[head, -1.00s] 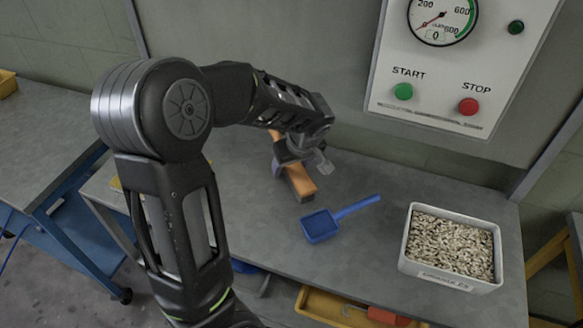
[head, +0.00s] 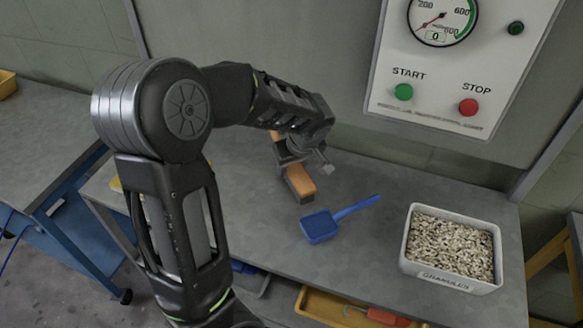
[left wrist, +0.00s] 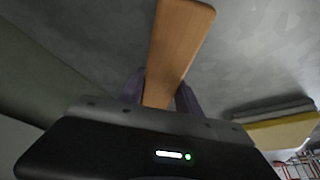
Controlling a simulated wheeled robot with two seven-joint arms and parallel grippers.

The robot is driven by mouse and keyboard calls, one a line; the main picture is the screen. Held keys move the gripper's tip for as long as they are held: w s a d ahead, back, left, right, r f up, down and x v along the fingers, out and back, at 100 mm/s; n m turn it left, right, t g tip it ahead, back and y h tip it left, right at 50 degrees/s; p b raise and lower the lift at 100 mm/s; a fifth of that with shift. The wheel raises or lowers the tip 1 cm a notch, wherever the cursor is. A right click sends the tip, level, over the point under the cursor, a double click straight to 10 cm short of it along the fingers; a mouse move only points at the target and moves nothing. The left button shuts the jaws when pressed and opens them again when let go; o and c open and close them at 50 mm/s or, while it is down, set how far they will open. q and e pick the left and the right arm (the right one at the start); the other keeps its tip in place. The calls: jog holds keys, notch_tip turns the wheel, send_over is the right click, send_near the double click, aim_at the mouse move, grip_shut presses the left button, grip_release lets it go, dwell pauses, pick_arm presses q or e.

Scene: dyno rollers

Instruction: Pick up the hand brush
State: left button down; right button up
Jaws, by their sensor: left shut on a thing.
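The hand brush (head: 301,184) has an orange-brown wooden back and a dark underside. It is at the back middle of the grey bench in the head view, partly hidden by my left gripper (head: 305,160). In the left wrist view the brush's wooden body (left wrist: 180,45) runs up and away from between the two fingers of my left gripper (left wrist: 160,95). The fingers are shut on it from both sides. I cannot tell for sure whether the brush touches the bench. My right gripper is not in view.
A blue scoop (head: 320,226) lies on the bench right of the brush. A white bin of granules (head: 455,281) stands further right. A wall panel (head: 400,50) with a gauge and START and STOP buttons is behind. A yellow tray (head: 318,308) sits below the bench.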

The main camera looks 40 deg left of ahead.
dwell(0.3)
pick_arm(q)
jog(key=shift+r+p, duration=0.4)
jog(key=shift+p, duration=0.35)
jog(key=s+b, duration=0.1)
jog(key=s, duration=0.1)
jog(key=s+d+b, duration=0.1)
jog(key=shift+s+d+r+b, duration=0.1)
jog(key=shift+s+r+b, duration=0.2)
jog(key=shift+s+b, duration=0.05)
notch_tip(320, 180, up, 14)
jog(key=w+d+f+n+g+p, duration=0.3)
jog(key=d+f+n+p, duration=0.3)
jog(key=n, duration=0.3)
jog(key=shift+w+f, duration=0.7)
